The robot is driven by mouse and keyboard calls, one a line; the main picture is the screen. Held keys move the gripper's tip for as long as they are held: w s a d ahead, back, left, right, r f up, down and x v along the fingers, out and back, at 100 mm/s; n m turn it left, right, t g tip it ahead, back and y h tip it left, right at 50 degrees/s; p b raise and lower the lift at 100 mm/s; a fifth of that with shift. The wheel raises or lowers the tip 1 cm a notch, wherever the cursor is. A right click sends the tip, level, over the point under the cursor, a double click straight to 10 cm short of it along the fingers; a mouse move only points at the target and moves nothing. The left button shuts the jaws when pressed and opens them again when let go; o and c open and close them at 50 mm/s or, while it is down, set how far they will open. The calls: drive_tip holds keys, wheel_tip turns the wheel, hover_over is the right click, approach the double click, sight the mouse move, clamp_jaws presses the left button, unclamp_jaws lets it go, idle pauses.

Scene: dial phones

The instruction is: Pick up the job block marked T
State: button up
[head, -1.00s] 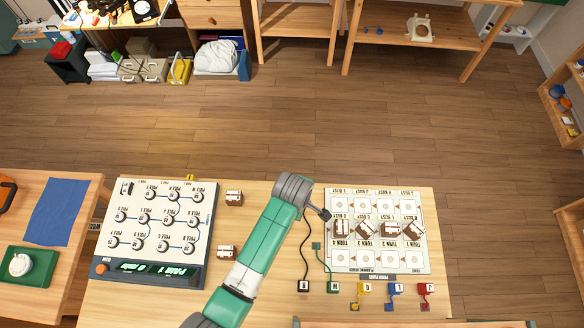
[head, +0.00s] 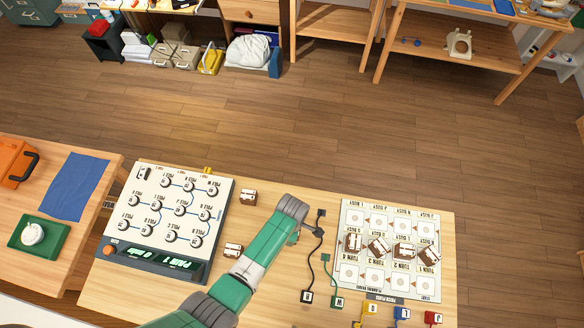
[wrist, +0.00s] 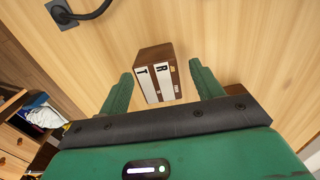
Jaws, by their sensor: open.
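In the wrist view, a dark brown block (wrist: 155,75) with two white label strips lies on the wooden table. The left strip seems to carry a T and the right strip an R, but the letters are small. My gripper (wrist: 161,72) is open, with one green finger on each side of the block and a gap to each. It holds nothing. Whether the fingertips are level with the block cannot be told. In the head view, my arm hides most of the gripper and this block.
Two blocks (head: 248,197) (head: 233,250) stand beside the dial panel (head: 142,195), left of my arm. Several blocks sit on the white board (head: 350,285) at right. A black plug (wrist: 62,12) with a cord lies near the gripper. Colored plugs lie at the front.

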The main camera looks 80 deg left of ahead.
drive_tip(key=c, duration=1.1)
wheel_tip(320, 180, up, 10)
drive_tip(key=shift+f+p, duration=0.1)
drive_tip(key=shift+p, duration=0.7)
